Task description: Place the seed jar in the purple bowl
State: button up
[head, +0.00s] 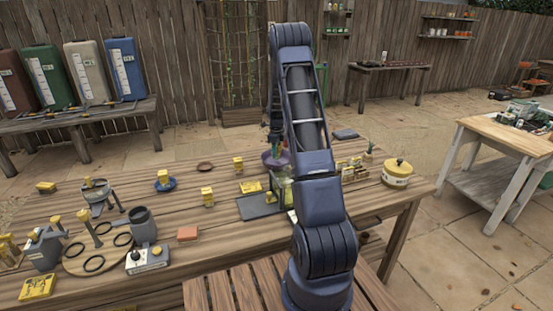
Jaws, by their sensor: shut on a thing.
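The purple bowl (267,161) stands on the long wooden table, a little behind the middle, partly hidden by my arm. My gripper (275,143) is over the bowl and points down, beyond my raised arm. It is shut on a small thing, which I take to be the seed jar. The held thing is too small and too much covered to make out its shape, and I cannot tell whether it touches the bowl.
A dark mat (258,207) and a greenish clear container (277,190) are near the bowl, the container partly behind my arm.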

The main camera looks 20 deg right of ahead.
jog(key=shift+f, duration=2.25)
jog(key=shift+f, duration=0.15)
jog(key=o, duration=1)
jog(key=shift+o, duration=0.2)
